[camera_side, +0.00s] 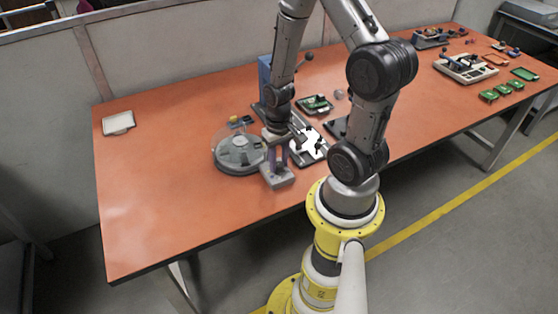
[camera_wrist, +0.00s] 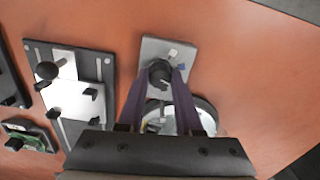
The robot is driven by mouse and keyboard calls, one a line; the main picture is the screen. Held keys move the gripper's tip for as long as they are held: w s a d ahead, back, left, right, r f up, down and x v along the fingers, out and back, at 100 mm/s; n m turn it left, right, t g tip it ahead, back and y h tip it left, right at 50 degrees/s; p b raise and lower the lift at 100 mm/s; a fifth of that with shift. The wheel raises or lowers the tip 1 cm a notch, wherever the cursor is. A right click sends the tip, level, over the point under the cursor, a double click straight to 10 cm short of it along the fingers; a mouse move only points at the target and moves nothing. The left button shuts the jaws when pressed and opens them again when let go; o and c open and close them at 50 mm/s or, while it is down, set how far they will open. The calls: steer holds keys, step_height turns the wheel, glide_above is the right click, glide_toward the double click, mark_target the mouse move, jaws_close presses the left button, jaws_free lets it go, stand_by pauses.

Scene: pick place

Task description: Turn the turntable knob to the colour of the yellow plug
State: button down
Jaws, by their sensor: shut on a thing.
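A round grey turntable (camera_side: 232,166) with a clear rim stands on the table left of my gripper in the side view. Its edge shows partly behind my fingers in the wrist view (camera_wrist: 207,112). A grey knob base (camera_side: 283,182) stands beside it; in the wrist view the base (camera_wrist: 152,47) carries a black knob (camera_wrist: 158,70) and white and blue marks. My gripper (camera_wrist: 159,82) is shut on the knob, a purple finger on each side. In the side view my gripper (camera_side: 275,160) is over the base. A small yellow thing (camera_side: 233,119) shows at the turntable's far edge; whether it is the plug is unclear.
Right of the turntable, a dark plate with a white patch (camera_side: 312,142) and black handles lies close to my gripper. A green board in a tray (camera_side: 315,104) is behind it. A white tray (camera_side: 118,124) lies far left. The table's left front is clear.

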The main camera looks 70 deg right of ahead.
mark_target(279, 164)
steer(key=shift+m, duration=0.6)
steer(key=c, duration=0.6)
jaws_free()
steer(key=shift+r, duration=0.1)
step_height(279, 164, up, 14)
steer(key=shift+f, duration=0.15)
